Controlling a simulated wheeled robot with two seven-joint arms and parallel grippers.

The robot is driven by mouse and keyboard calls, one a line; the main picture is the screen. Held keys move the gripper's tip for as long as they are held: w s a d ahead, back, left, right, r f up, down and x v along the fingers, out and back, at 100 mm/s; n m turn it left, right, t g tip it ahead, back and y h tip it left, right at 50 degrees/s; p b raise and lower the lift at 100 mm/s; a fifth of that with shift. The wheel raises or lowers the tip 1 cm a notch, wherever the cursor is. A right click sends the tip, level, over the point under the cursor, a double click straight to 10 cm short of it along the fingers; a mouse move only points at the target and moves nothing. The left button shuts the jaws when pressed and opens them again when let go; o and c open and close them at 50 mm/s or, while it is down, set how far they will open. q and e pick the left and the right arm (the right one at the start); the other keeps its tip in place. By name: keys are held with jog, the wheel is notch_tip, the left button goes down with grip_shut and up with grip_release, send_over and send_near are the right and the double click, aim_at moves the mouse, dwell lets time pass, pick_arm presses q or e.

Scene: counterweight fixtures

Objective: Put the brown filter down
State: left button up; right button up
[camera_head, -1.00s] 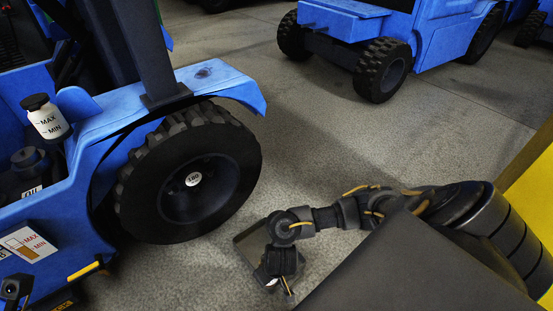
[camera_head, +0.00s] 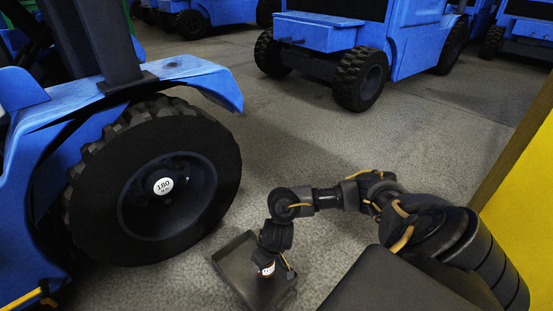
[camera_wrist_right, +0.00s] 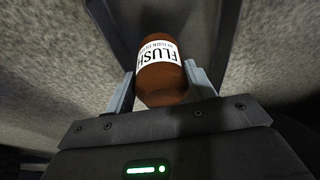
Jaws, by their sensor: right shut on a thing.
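The brown filter (camera_wrist_right: 163,82) is a rounded brown canister with a white label reading "FLUSH". My right gripper (camera_wrist_right: 160,72) is shut on it, with one grey finger on each side. In the head view the right gripper (camera_head: 270,268) points down over a dark shallow tray (camera_head: 232,246) on the floor. A little of the filter (camera_head: 266,269) shows there below the wrist. I cannot tell whether the filter touches the tray's bottom.
A blue vehicle with a big black wheel (camera_head: 160,187) stands close on the left, near the tray. Another blue vehicle (camera_head: 340,35) stands farther back. A yellow surface (camera_head: 525,180) is at the right. The grey floor between is clear.

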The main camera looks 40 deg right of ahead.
jog(key=shift+w+d+f+b, duration=0.15)
jog(key=shift+d+f+b, duration=0.1)
jog(key=shift+f+b, duration=0.1)
jog(key=b+x, duration=0.3)
jog(key=shift+s+d+f, duration=0.15)
jog(key=shift+s+f, duration=0.05)
jog(key=shift+f, duration=0.1)
jog(key=shift+r, duration=0.1)
jog(key=o, duration=1.3)
